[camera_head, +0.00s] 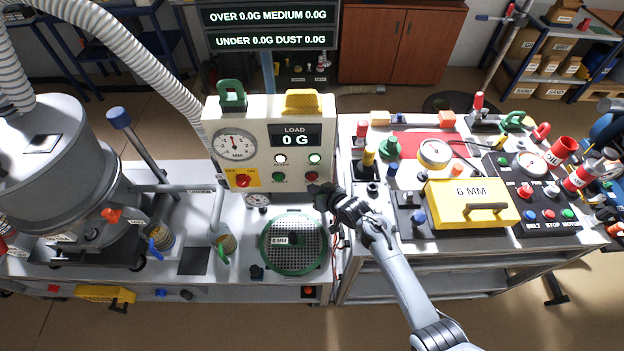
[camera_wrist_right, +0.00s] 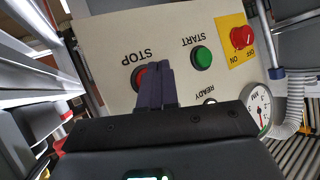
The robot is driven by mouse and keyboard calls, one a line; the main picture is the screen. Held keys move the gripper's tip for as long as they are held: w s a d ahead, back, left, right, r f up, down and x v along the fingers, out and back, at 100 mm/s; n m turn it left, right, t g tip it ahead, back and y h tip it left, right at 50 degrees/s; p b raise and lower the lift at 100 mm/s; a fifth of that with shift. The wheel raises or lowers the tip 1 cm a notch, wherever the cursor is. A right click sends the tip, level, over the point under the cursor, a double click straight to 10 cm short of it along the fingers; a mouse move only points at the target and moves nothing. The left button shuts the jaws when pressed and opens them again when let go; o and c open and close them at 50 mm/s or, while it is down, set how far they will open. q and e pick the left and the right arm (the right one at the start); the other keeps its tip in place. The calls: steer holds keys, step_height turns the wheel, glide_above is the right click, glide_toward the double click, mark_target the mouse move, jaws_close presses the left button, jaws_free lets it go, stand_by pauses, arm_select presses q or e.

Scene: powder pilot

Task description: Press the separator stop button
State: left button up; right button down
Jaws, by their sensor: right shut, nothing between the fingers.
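My right gripper (camera_head: 322,192) is shut and empty at the lower right of the panel. In the right wrist view its fingertips (camera_wrist_right: 153,68) overlap the edge of the STOP button; I cannot tell whether they touch it. My left gripper is not in view.
A red switch on a yellow plate (camera_head: 244,180) is on the panel's left. A green 6 MM sieve (camera_head: 292,244) lies on the bench below. A yellow 6 MM case (camera_head: 470,204) and several buttons crowd the right bench. A hose (camera_wrist_right: 288,115) runs beside the box.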

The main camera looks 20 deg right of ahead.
steer(key=shift+w, duration=0.15)
steer(key=shift+w+d, duration=0.2)
steer(key=shift+w, duration=0.1)
stand_by(0.3)
steer(key=shift+w, duration=0.2)
stand_by(0.5)
steer(key=shift+w+d+b, duration=0.15)
steer(key=shift+w+b, duration=0.1)
steer(key=shift+b, duration=0.1)
steer(key=shift+s, duration=0.1)
steer(key=shift+s+a+p, duration=0.35)
steer(key=shift+s+p, duration=0.45)
steer(key=shift+p, duration=0.15)
